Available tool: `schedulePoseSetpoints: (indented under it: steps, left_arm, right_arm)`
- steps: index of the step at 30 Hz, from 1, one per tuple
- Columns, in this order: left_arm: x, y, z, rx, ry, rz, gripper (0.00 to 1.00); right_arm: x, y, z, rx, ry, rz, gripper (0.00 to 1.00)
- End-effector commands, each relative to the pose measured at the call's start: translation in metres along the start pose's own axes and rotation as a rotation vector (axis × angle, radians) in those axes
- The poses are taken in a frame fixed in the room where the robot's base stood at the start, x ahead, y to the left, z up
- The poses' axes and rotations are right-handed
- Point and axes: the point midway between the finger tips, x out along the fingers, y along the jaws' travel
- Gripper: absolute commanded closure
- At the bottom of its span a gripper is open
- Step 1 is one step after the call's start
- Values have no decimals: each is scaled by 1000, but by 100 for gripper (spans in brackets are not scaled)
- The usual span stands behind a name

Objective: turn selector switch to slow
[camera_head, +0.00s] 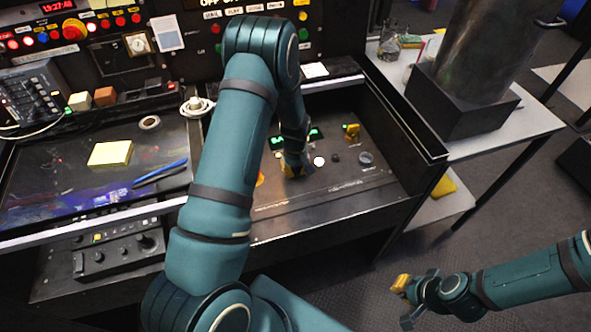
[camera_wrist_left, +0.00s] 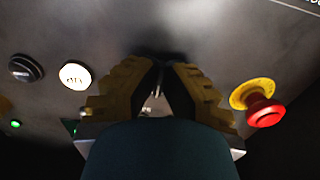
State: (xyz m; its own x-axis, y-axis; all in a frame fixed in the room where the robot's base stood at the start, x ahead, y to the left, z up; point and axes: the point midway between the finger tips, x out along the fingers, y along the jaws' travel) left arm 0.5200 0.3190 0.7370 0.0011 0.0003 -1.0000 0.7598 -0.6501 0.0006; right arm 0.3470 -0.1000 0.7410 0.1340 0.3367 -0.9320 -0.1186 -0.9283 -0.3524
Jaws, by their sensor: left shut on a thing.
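My left gripper (camera_head: 293,168) reaches down onto the sloped dark control panel (camera_head: 335,190). In the left wrist view its yellow fingers (camera_wrist_left: 160,75) are closed around a small dark part of the panel, taken to be the selector switch. The fingers and wrist hide most of it, so its setting and labels cannot be read. A lit white button (camera_wrist_left: 75,75) and a black knob (camera_wrist_left: 25,68) are to the left of the fingers in that view. My right gripper (camera_head: 402,290) hangs over the floor at lower right, far from the panel; its jaw opening is unclear.
A red mushroom button on a yellow base (camera_wrist_left: 264,108) sits close to the right of the fingers in the left wrist view. Green displays (camera_head: 317,134), a yellow part (camera_head: 352,131) and a grey knob (camera_head: 366,158) are on the panel. A raised rim (camera_head: 400,110) borders the panel.

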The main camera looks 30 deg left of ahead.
Motion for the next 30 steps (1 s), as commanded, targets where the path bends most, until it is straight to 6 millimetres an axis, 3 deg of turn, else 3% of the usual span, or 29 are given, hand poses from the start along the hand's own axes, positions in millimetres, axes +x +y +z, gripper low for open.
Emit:
schedulePoseSetpoints:
  steps: [2, 3, 5, 17, 30]
  left_arm:
    - [1, 0, 2, 0, -4, -2, 100]
    - [1, 0, 2, 0, -4, -2, 84]
    - [1, 0, 1, 0, -3, -2, 63]
    - [-5, 0, 0, -1, 0, 0, 62]
    - [-85, 1, 0, 0, 1, 1, 62]
  right_arm:
    - [0, 0, 0, 0, 0, 0, 100]
    - [0, 0, 0, 0, 0, 0, 100]
    - [0, 0, 0, 0, 0, 0, 100]
    - [0, 0, 0, 0, 0, 0, 100]
    - [0, 0, 0, 0, 0, 0, 100]
